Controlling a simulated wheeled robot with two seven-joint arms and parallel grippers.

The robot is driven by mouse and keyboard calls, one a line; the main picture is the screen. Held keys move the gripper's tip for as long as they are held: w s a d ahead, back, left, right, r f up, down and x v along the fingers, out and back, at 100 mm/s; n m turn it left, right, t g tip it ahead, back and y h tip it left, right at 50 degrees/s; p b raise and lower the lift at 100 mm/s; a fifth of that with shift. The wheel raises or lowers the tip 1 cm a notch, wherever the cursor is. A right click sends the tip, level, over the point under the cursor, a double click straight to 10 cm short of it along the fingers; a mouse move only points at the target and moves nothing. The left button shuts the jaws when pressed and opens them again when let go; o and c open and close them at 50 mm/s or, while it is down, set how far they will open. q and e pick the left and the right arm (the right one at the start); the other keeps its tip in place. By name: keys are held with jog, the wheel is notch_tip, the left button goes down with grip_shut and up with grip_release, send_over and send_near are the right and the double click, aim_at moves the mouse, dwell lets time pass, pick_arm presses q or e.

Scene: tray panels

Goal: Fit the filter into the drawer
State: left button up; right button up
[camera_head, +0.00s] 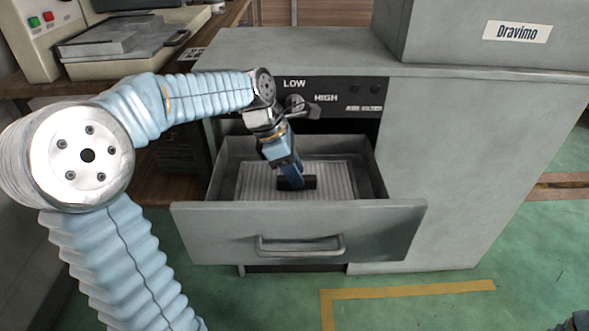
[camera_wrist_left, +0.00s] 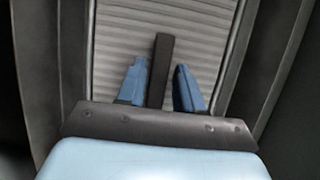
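The filter (camera_head: 340,178), a pale ribbed panel with a dark bar handle, lies flat inside the pulled-out grey drawer (camera_head: 300,222). The ribbed filter (camera_wrist_left: 120,50) and its dark handle (camera_wrist_left: 162,60) also show in the left wrist view. My left gripper (camera_head: 292,180) reaches down into the drawer at the handle. In the left wrist view its two blue fingers stand on either side of the handle, with narrow gaps beside it, so it looks open. Whether the filter is fully seated at its edges is unclear. Only a small blue and dark piece of my right arm shows at the bottom right corner.
The drawer slides from a grey cabinet (camera_head: 470,150) with a dark panel marked LOW and HIGH (camera_head: 345,98) above the opening. A box labelled Dravimo (camera_head: 450,40) stands on top. A bench with a machine (camera_head: 120,45) is at left. The green floor in front is clear.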

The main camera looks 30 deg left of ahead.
pick_arm(q)
jog(key=shift+o, duration=1.2)
jog(key=p+v, duration=0.3)
jog(key=v, duration=1)
jog(key=shift+r, duration=0.4)
jog(key=shift+a, duration=0.1)
